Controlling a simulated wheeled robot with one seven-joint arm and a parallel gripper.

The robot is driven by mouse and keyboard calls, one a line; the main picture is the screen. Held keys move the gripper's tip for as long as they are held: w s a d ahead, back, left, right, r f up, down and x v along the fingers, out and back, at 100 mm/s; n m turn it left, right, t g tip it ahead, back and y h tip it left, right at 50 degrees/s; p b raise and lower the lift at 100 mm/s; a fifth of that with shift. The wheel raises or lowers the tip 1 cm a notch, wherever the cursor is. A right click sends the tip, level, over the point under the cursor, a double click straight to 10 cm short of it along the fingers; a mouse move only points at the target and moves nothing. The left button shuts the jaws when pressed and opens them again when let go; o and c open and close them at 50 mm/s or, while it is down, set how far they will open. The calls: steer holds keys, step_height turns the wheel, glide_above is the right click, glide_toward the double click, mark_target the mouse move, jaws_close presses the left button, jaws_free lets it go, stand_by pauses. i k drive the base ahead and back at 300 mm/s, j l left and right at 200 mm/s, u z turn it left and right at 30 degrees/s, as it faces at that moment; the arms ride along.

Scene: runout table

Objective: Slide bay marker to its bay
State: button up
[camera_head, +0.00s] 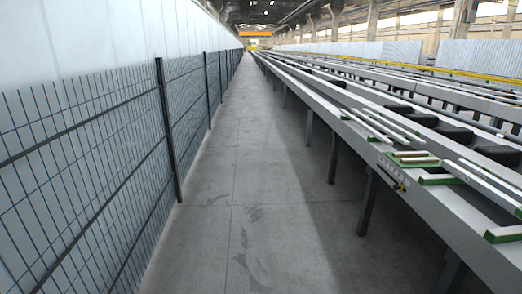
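The long grey runout table (417,206) runs along the right side, away from me. On its near side face is a light strip with small marks (389,170). A small dark and yellowish piece (400,186) sits at the right end of this strip; it may be the bay marker, but it is too small to tell for certain. Which bay is its own cannot be read from here. My gripper is not in view.
Pale bars with green ends (413,158) and several dark blocks (454,134) lie on the table. A dark wire fence (85,175) lines the left. The concrete aisle (225,190) between fence and table is clear. Dark table legs (367,200) stand at its right edge.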

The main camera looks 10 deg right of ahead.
mark_target(395, 187)
steer(key=i, duration=1.85)
steer(key=i+z, duration=0.1)
steer(key=i, duration=0.45)
steer(key=i+j+z, duration=0.1)
steer(key=i, duration=0.4)
steer(key=i+j+z, duration=0.1)
steer(key=i, duration=0.45)
steer(key=i+z, duration=0.1)
steer(key=z, duration=0.55)
